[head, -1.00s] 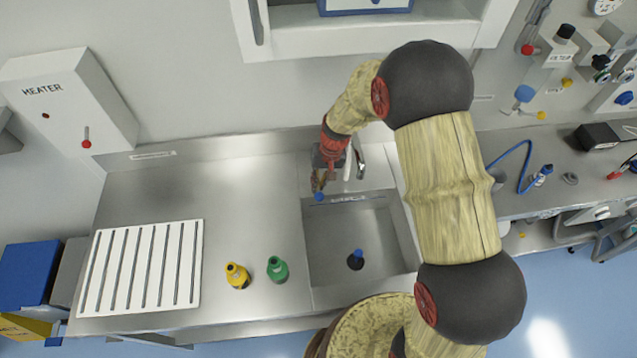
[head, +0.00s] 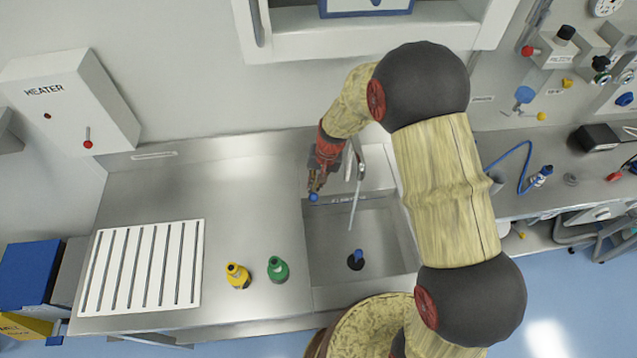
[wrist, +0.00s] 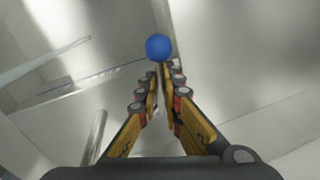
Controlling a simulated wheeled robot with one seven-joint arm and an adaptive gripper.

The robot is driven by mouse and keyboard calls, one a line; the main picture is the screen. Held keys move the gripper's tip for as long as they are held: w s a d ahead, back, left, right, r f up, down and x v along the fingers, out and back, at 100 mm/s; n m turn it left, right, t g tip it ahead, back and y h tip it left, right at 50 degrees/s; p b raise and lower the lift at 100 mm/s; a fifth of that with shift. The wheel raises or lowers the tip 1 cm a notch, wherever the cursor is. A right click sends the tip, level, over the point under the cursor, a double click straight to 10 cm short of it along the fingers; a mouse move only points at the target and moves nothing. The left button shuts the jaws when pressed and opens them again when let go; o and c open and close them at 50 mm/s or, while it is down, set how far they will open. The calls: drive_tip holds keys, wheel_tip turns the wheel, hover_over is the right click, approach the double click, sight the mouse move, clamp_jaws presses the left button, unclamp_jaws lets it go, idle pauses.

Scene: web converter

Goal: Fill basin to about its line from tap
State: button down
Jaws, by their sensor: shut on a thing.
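The basin (head: 325,240) is sunk into the steel counter, with a small label strip (head: 347,200) on its back wall; the lettering is too small to read. The tap (head: 360,165) stands behind it, and a thin stream of water (head: 352,212) runs from its spout into the basin. No clear water level shows. A black piece with a blue top (head: 356,260) stands on the basin floor. My gripper (head: 315,188) is shut at the blue ball knob (head: 313,197) left of the tap; in the wrist view the knob (wrist: 158,47) sits at my fingertips.
A yellow bottle (head: 238,276) and a green bottle (head: 278,269) stand on the counter left of the basin. A white slotted rack (head: 140,268) lies further left. A heater box (head: 70,95) is on the wall. The counter's back left is clear.

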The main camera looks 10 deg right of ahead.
drive_tip(key=a+m, duration=0.1)
drive_tip(key=a+m+p, duration=0.1)
drive_tip(key=m, duration=0.1)
drive_tip(key=shift+w+m+t, duration=0.3)
drive_tip(key=shift+w+t, duration=0.05)
drive_tip(key=shift+t, duration=0.05)
drive_tip(key=c, duration=2)
unclamp_jaws()
drive_tip(key=shift+o, duration=0.2)
drive_tip(key=v, duration=1.2)
drive_tip(key=shift+a, duration=0.1)
